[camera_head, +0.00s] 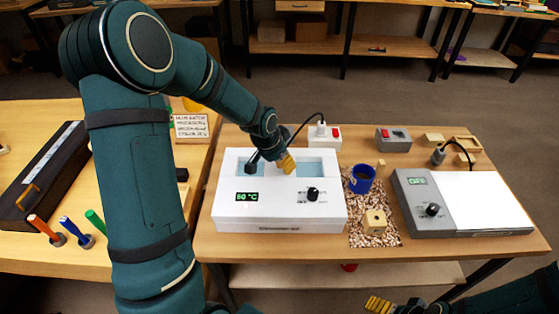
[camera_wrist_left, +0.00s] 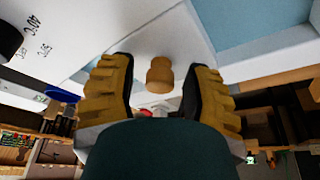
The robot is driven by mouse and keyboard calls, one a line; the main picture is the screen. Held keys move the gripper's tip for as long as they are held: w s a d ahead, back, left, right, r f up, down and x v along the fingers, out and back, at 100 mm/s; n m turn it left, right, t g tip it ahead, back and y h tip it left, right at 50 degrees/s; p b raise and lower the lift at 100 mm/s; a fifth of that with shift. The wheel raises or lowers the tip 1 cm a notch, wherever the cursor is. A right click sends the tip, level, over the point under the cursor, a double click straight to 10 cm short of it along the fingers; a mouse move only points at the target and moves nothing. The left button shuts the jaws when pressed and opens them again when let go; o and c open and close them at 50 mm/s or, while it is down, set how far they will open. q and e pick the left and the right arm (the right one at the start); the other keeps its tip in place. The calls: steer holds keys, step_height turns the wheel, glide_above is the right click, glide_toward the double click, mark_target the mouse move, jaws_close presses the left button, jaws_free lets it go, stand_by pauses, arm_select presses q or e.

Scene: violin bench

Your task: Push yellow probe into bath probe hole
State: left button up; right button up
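The white water bath (camera_head: 240,215) stands on the bench with a green 50 °C display and a dark knob. My left gripper (camera_head: 286,163) is over the bath's top, between the two blue openings. In the left wrist view, a tan-yellow knob-like piece (camera_wrist_left: 160,76), perhaps the yellow probe's top, shows on the white surface. It lies between the spread yellow fingers of the left gripper (camera_wrist_left: 162,95), with gaps on both sides. The probe hole cannot be made out. My right gripper (camera_head: 380,304) is low at the bottom edge, away from the bath.
A blue mug (camera_head: 362,179) and a small wooden block (camera_head: 375,222) stand on a speckled mat right of the bath. A grey device with a white plate (camera_head: 485,202) is farther right. A white-and-red switch box (camera_head: 325,138) with a black cable stands behind the bath.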

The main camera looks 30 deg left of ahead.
arm_select(q)
steer(key=v, duration=1.2)
stand_by(0.9)
